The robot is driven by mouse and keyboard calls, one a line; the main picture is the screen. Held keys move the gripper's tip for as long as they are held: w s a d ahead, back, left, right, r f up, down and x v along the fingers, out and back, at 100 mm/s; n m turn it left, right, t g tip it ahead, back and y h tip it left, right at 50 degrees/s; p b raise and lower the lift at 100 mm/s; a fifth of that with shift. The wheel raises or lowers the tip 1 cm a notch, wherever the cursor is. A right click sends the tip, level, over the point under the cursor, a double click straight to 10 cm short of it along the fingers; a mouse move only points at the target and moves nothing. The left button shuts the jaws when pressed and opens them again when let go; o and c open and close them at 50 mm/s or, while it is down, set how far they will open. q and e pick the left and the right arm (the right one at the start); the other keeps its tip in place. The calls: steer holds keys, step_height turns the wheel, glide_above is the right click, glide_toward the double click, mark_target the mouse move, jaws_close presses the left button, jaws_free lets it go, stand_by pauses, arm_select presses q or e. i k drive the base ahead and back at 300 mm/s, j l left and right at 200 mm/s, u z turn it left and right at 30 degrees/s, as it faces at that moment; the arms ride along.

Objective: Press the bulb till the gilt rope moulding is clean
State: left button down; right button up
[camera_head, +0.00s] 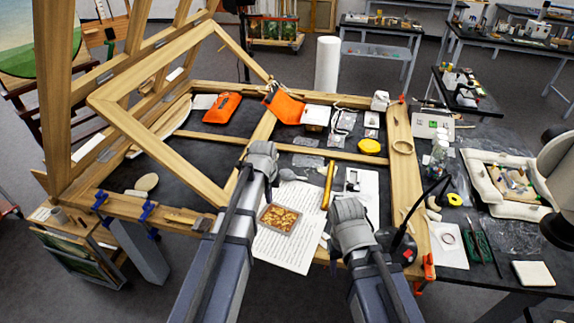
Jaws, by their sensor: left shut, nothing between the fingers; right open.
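A small pale grey rounded thing (289,175), perhaps the bulb, lies just right of my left gripper. My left gripper (262,149) is shut and empty, beyond the fragment and up-left of it. My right gripper (348,207) is open, over the papers to the right of the fragment. The gripper bodies mostly hide their fingertips.
A large wooden frame (150,148) leans over the table's left side. A black lamp (405,243) is by my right arm.

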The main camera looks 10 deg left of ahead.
mark_target(285, 173)
steer(key=i, duration=0.9)
